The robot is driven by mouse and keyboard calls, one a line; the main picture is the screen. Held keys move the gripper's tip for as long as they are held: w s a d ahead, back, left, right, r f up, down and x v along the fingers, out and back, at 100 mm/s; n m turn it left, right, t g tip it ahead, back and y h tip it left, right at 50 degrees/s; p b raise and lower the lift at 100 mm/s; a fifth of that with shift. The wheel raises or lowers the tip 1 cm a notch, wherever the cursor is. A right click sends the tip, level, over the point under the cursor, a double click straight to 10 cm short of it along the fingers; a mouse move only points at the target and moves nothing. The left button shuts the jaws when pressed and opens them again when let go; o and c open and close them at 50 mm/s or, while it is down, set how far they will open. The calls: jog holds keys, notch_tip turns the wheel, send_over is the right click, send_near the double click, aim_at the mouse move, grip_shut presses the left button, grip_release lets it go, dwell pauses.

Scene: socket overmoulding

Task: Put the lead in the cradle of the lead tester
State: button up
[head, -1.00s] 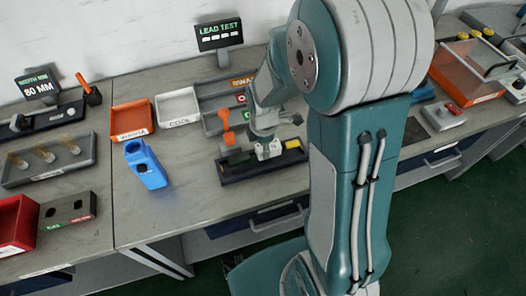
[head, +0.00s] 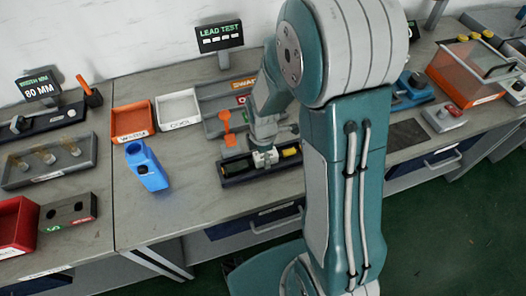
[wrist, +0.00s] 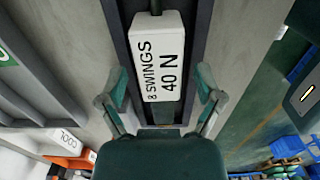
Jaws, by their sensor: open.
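The lead tester's dark sign (head: 219,38) reads LEAD TEST at the back of the bench. In front of it is a long dark trough (head: 232,179), with a yellow piece (head: 290,152) at its right end. I cannot tell which part is the cradle. My gripper (head: 265,157) is low over the trough. In the wrist view, my gripper (wrist: 162,92) is open, with one finger on each side of a white block (wrist: 160,60) marked 8 SWINGS 40 N. A dark cord or rod meets the block's far end. I cannot make out the lead clearly.
An orange paddle (head: 227,121) stands behind the trough. An orange tray (head: 132,120), a white tray (head: 178,106) and a grey tray (head: 221,92) line the back. A blue holder (head: 147,168) stands left. Bare bench lies between it and the trough.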

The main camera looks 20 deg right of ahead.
notch_tip(320, 180, up, 12)
jog(key=s+r+m+t, duration=0.5)
jog(key=s+r+m, duration=0.8)
jog(key=m, duration=0.5)
jog(key=shift+s+r+t, duration=0.25)
jog(key=shift+s+t, duration=0.05)
jog(key=shift+s, duration=0.3)
